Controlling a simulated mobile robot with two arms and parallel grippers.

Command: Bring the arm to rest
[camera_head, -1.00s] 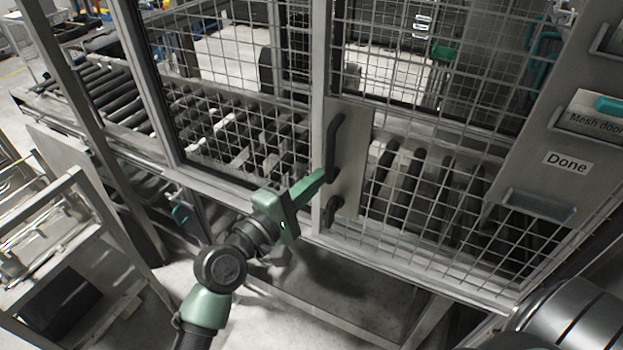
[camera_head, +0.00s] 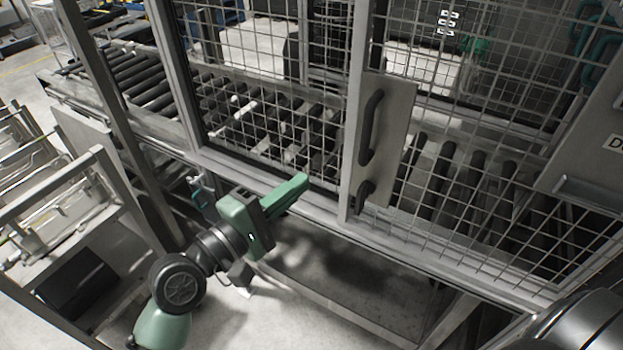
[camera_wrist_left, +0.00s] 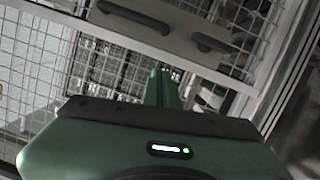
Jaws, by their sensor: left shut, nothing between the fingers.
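My left arm comes in from the lower left in the head view, and its green left gripper (camera_head: 300,183) is shut and empty. The fingertips are in front of the mesh guard's lower frame, apart from the black door handle (camera_head: 371,128), which is up and to their right. In the left wrist view the shut green fingers (camera_wrist_left: 163,88) point toward the mesh, with the dark handle (camera_wrist_left: 134,16) above them. My right gripper is not in view.
The mesh door (camera_head: 480,185) stands in front of a roller conveyor (camera_head: 130,80). A metal rack (camera_head: 60,215) stands at the left. A grey panel (camera_head: 600,150) with a partly cut-off label is at the right. Bare floor shows below my left arm.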

